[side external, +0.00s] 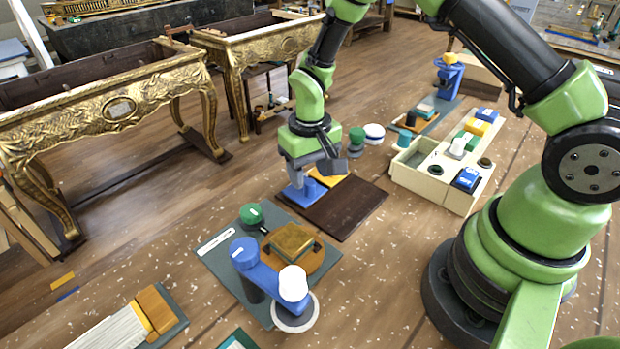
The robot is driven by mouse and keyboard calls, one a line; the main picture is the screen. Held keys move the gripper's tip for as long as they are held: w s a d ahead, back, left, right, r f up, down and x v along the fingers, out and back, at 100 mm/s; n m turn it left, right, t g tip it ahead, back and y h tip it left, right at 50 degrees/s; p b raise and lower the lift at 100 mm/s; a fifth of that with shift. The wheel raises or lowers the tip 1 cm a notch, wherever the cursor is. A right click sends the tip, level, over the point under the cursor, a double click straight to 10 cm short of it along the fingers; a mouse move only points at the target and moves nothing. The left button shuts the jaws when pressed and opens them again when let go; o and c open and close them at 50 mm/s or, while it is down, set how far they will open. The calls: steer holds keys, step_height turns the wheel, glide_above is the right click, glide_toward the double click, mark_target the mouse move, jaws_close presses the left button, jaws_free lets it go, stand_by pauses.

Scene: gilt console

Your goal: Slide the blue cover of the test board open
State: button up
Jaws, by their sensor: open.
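A dark brown board (345,209) lies on the wooden floor or work surface near the middle of the side external view. At its left end is a blue piece (294,194) with a short upright blue knob (312,188), which looks like the cover. A flat yellow patch (329,187) shows beside the blue piece on the board. My gripper (315,176) points down over this end of the board, open, with its fingers close to the blue knob. The fingers partly hide the blue piece and yellow patch. I cannot tell whether they touch the knob.
A teal board (215,252) with a blue-armed fixture (268,275) stands in front. A cream box (408,180) with coloured parts on top stands to the right. Green and white round pieces (374,132) sit behind. Gilt console tables (120,105) stand at back left.

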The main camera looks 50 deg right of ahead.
steer(key=shift+f, duration=1.15)
jaws_close()
steer(key=s, duration=0.9)
jaws_free()
step_height(320, 180, up, 10)
